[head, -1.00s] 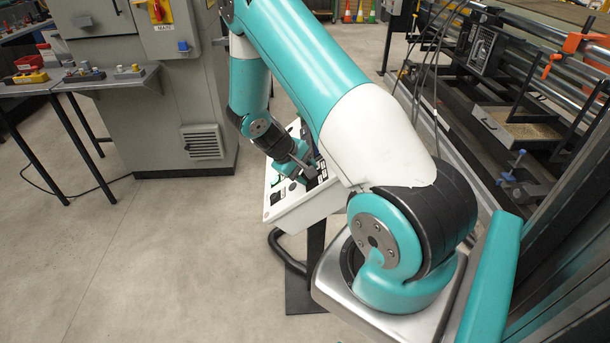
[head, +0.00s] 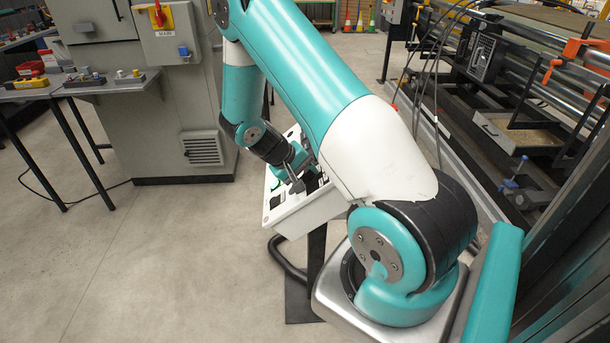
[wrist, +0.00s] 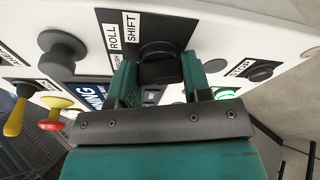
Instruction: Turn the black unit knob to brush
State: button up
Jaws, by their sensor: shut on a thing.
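The black unit knob (wrist: 160,70) sits on a black plate on a white control panel. My gripper (wrist: 159,84) is shut on it in the wrist view, one teal finger on each side. White labels beside the knob read SHIFT and ROLL; a third, partly hidden one ends in what looks like USH. The knob's pointer cannot be made out, so its exact setting is unclear. In the head view my gripper (head: 294,180) is down at the tilted panel (head: 305,213), and the knob is hidden there.
A grey cabinet (head: 170,110) stands left; open floor lies in front.

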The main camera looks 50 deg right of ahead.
jog(key=o, duration=0.9)
jog(key=b+v, duration=0.1)
jog(key=v, duration=1.6)
jog(key=shift+w+a+r+b, duration=0.15)
jog(key=shift+b, duration=0.15)
